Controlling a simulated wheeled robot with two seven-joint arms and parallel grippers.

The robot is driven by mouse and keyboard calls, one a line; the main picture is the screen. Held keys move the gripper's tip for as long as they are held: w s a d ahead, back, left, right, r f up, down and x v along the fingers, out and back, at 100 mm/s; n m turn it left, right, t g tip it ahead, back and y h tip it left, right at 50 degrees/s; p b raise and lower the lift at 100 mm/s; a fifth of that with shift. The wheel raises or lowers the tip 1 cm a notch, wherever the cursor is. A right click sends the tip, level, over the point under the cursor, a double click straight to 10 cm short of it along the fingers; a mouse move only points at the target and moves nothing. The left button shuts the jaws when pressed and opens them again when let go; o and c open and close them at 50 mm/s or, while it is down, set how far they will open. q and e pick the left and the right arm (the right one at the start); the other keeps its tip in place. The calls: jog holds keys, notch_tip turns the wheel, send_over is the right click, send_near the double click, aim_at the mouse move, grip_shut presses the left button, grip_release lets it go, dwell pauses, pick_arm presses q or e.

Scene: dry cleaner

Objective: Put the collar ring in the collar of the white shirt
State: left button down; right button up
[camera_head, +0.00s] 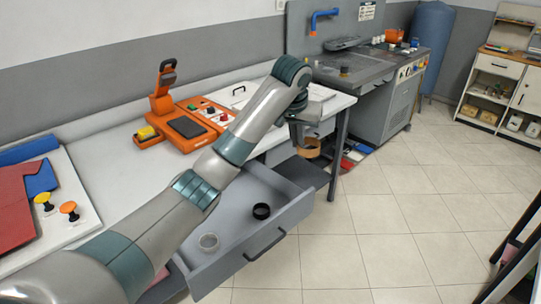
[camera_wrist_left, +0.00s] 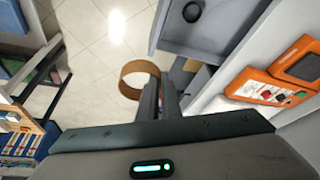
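A tan collar ring (camera_head: 311,153) hangs at my left gripper (camera_head: 300,138) in the head view, above the floor in front of the table's right end. In the left wrist view the ring (camera_wrist_left: 124,82) shows at the fingers (camera_wrist_left: 160,92), which look closed on its band. The fingertips are partly hidden in the head view. A flat white thing (camera_head: 318,93) lies at the table's right end behind my left arm; I cannot tell whether it is the white shirt. My right gripper is not in view.
An open grey drawer (camera_head: 232,250) below the white table (camera_head: 108,168) holds a black ring (camera_head: 261,211) and a clear ring (camera_head: 208,241). An orange press (camera_head: 170,131) stands on the table. Red and blue cloths and stamps lie left.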

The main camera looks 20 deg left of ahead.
pick_arm(q)
jog(key=s+d+r+m, duration=0.1)
jog(key=s+d+r, duration=0.3)
jog(key=d, duration=0.5)
jog(key=s+d+r+m, duration=0.1)
jog(key=s+d+r, duration=0.1)
jog(key=s+d, duration=0.45)
jog(key=s+f, duration=0.4)
jog(key=s, duration=0.4)
jog(key=s+f+n, duration=0.1)
jog(key=s+f, duration=0.4)
jog(key=s, duration=0.3)
jog(key=shift+s+d, duration=0.2)
jog(key=shift+d, duration=0.15)
jog(key=shift+f, duration=0.1)
